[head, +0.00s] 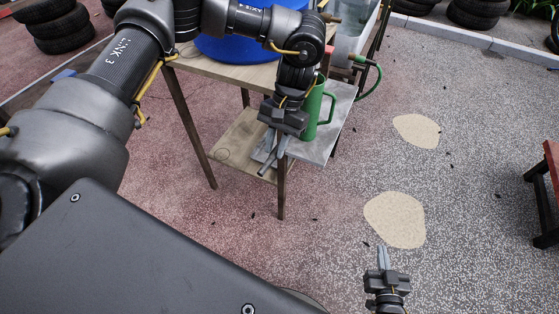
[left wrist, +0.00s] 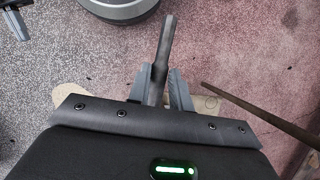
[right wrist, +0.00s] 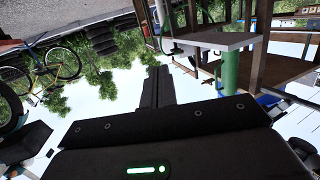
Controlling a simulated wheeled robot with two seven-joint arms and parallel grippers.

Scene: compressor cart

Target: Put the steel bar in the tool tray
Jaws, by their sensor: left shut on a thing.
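My left gripper (head: 272,148) points down beside the cart's near right side. It is shut on the steel bar (left wrist: 163,50), a dark grey rod that sticks out beyond the fingertips in the left wrist view. In the head view the bar (head: 268,166) shows only in part, low between the fingers. A flat grey tray (head: 341,108), which looks like the tool tray, juts from the cart's right side, just right of the left gripper. My right gripper (head: 383,257) is low over the ground at the lower right. Its fingers are together and empty.
A green mug-like cylinder (head: 319,104) with a handle stands on the grey tray, close to my left gripper. The wooden cart (head: 223,68) carries a blue tank (head: 238,48). A red stool (head: 550,180) stands at far right. The ground between is open.

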